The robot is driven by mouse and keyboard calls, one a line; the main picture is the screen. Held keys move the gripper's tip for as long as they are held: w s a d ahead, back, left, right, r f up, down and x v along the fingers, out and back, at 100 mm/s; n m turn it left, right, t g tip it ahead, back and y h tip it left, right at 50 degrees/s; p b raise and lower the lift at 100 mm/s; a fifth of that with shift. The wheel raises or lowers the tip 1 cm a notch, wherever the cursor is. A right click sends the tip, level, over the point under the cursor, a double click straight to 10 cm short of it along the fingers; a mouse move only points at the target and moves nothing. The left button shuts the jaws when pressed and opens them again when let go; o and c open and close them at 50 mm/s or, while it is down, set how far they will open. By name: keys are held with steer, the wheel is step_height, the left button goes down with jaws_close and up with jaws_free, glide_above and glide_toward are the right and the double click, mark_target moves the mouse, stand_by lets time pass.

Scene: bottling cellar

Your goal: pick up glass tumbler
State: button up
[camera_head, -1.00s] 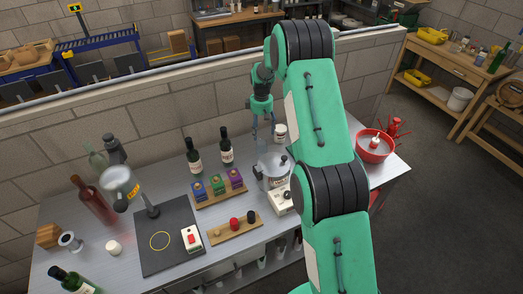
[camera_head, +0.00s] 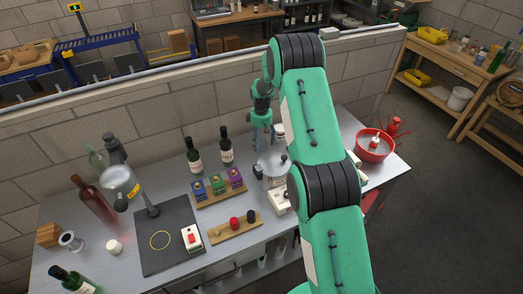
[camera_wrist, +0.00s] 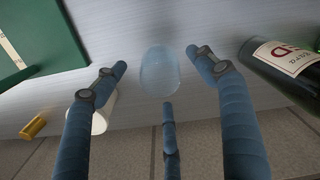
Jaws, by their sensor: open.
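The clear glass tumbler (camera_wrist: 158,72) shows in the wrist view at top centre, pale and see-through on the grey metal surface. My gripper (camera_wrist: 161,80) is open, with one finger to the left of the tumbler, one to the right and a third below it in the picture. I see no clear contact between the fingers and the glass. I cannot make out the tumbler there.
In the wrist view a dark labelled bottle (camera_wrist: 290,68) lies close right of the fingers. A white cylinder (camera_wrist: 103,113) is partly behind the left finger, and a green object (camera_wrist: 42,42) fills the upper left.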

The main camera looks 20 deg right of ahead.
mark_target(262, 149)
steer(key=shift+f, duration=0.45)
steer(key=shift+f, duration=0.1)
steer(key=shift+s+f, duration=0.1)
steer(key=shift+f, duration=2.4)
steer(key=shift+c, duration=0.5)
steer(key=c, duration=1.2)
